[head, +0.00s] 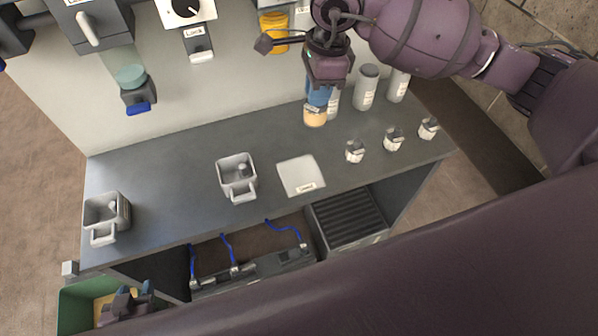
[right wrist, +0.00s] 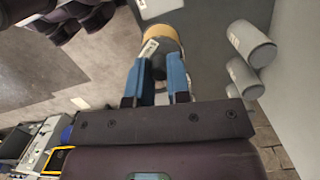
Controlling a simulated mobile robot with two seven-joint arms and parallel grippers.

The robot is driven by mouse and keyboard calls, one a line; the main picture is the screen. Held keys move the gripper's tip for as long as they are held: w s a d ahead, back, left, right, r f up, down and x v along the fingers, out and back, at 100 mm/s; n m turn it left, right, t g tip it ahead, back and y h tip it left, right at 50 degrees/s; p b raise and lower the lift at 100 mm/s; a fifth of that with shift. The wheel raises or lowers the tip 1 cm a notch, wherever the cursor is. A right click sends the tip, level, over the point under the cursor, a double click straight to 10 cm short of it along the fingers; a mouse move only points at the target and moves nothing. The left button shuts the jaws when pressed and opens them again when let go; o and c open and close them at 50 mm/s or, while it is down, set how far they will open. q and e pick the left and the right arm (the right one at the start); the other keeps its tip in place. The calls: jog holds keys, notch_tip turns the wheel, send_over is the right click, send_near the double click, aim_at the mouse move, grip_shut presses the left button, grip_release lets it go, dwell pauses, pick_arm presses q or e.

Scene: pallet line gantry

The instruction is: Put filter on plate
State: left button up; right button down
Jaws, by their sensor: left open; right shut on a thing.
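The filter, a short tan and grey cylinder with a white label, shows in the head view (head: 315,117) and the right wrist view (right wrist: 165,37). My right gripper (head: 319,95) is shut on it, with the blue fingers (right wrist: 157,80) on either side. It is over the back of the counter, behind and slightly right of the plate; its exact height is unclear. The plate (head: 301,174) is a pale square with a small label on its front edge, and nothing lies on it. My left gripper (head: 128,301) is open, low at the bottom left by a green bin.
Grey counter (head: 150,170) holds two square handled cups (head: 237,173) (head: 104,214) left of the plate. Several small labelled pots (head: 355,151) stand to its right. Pale cylinders (head: 366,88) stand behind them. The green bin (head: 72,310) is below left.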

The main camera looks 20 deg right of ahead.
jog(key=m, duration=0.4)
jog(key=a+m+b, duration=0.1)
jog(key=m, duration=0.1)
jog(key=shift+w+r+t, duration=0.1)
jog(key=shift+r+t, duration=0.15)
jog(key=shift+t, duration=0.05)
jog(key=m, duration=0.6)
jog(key=shift+a+r+t+h+b, duration=0.25)
jog(key=shift+a+t+h+b, duration=0.05)
jog(key=shift+a+h+b, duration=0.1)
jog(key=m+h+b, duration=0.1)
jog(key=m, duration=0.6)
jog(key=m+b, duration=0.3)
jog(key=m, duration=0.3)
send_over(300, 176)
jog(key=w, duration=0.1)
notch_tip(300, 176, down, 14)
jog(key=shift+h, duration=0.3)
notch_tip(300, 176, down, 5)
jog(key=shift+f, duration=0.1)
jog(key=shift+f, duration=0.15)
